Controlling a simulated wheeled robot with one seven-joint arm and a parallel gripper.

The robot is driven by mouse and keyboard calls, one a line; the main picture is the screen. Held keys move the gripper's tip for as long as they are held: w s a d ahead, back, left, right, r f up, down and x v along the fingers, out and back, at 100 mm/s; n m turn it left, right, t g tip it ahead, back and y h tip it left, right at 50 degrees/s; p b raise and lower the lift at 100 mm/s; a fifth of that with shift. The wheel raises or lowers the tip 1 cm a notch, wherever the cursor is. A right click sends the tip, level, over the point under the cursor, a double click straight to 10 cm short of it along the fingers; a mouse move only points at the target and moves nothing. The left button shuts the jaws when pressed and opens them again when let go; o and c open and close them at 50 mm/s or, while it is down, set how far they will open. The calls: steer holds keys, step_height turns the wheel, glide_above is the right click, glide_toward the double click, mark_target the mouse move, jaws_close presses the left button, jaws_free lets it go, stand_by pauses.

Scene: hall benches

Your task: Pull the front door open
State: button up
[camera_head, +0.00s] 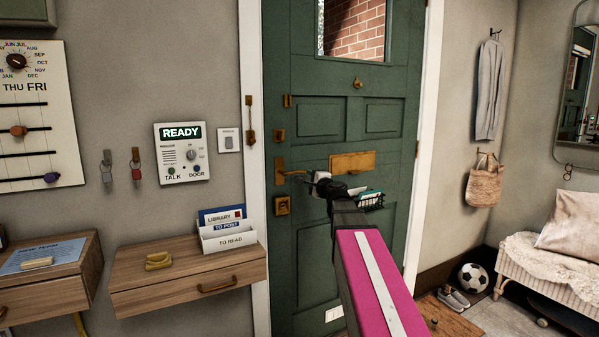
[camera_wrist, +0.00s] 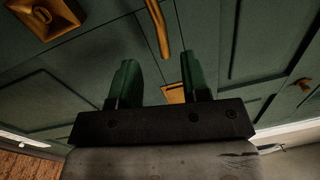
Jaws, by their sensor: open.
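The green front door (camera_head: 310,235) stands in its white frame and looks shut. Its brass lever handle (camera_head: 289,174) is at the door's left side, above a brass lock (camera_head: 283,206). My gripper (camera_head: 317,179) is in front of the door at the lever's right end. In the wrist view my gripper (camera_wrist: 158,68) is open, with a finger on each side and nothing between them. The lever (camera_wrist: 158,28) shows just past the fingertips, lined up with the gap. I cannot tell whether any finger touches it. The lock (camera_wrist: 45,14) is at the upper left.
A drawer shelf (camera_head: 188,274) stands left of the door. A bench (camera_head: 520,262), a football (camera_head: 473,277) and shoes (camera_head: 452,299) are at the right.

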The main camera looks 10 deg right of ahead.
mark_target(302, 172)
steer(key=shift+m, duration=0.3)
steer(key=x, duration=1)
steer(key=shift+w+d, duration=0.25)
steer(key=shift+w, duration=0.2)
jaws_close()
